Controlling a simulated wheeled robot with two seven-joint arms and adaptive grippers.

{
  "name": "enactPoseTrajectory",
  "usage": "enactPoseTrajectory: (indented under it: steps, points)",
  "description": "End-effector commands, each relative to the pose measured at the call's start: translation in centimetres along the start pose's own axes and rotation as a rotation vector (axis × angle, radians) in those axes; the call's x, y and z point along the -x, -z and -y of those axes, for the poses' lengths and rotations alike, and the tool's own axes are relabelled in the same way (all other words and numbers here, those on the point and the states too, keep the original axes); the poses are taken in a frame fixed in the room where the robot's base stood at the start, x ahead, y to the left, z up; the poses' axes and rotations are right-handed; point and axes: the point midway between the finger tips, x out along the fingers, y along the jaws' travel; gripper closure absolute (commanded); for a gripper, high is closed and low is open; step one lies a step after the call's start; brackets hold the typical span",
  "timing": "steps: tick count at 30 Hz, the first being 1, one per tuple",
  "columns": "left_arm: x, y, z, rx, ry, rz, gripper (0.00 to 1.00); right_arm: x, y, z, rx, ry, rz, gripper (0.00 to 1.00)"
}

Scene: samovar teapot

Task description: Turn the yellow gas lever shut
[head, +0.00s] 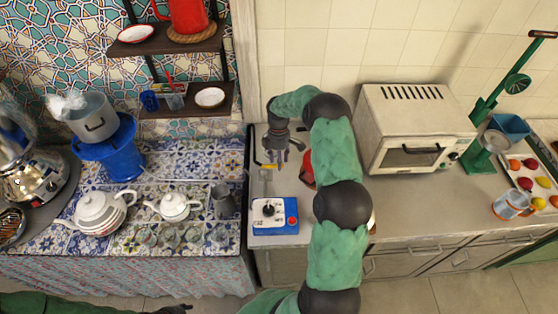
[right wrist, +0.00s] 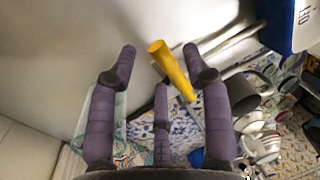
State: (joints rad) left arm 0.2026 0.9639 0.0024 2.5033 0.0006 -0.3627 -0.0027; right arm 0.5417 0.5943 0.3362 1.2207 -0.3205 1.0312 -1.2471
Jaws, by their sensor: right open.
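The yellow gas lever (right wrist: 172,70) is a short yellow bar in the right wrist view, angled between the spread fingers of my right gripper (right wrist: 160,62). I cannot tell whether any finger touches it. In the head view a small part of the yellow lever (head: 265,165) shows by the wall end of the counter, just left of the fingers of my right gripper (head: 277,160), which point down and are open and empty. A dark tip of my left gripper (head: 175,309) shows at the bottom edge; its fingers cannot be made out.
A blue and white box with a black knob (head: 270,214) stands on the counter in front. A red object (head: 306,168) is partly hidden behind my right arm. A white oven (head: 412,125) stands right. Teapots (head: 98,209) and glasses fill the tiled table left.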

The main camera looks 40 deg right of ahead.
Motion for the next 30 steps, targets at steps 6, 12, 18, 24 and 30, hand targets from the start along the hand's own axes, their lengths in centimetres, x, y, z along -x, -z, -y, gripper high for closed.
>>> enactPoseTrajectory:
  steps: [6, 12, 18, 24, 30]
  points:
    - [0.0, 0.0, 0.0, 0.000, 0.000, 0.000, 0.60, 3.6, 0.1, -0.1, 0.000, -0.006, -0.001, 0.51]
    - [0.0, 0.0, 0.0, 0.000, 0.000, 0.000, 0.60, 7.6, 0.0, -0.1, 0.001, -0.004, -0.001, 0.51]
    - [0.0, 0.0, 0.0, 0.000, 0.000, 0.000, 0.60, 10.4, 0.1, -0.1, 0.001, -0.002, 0.000, 0.51]
    - [0.0, 0.0, 0.0, 0.000, 0.000, 0.000, 0.60, 11.5, 0.0, 0.0, 0.001, -0.001, 0.000, 0.51]
    - [0.0, 0.0, 0.0, 0.000, 0.000, 0.000, 0.60, 11.6, 0.0, 0.0, 0.001, -0.001, 0.000, 0.51]
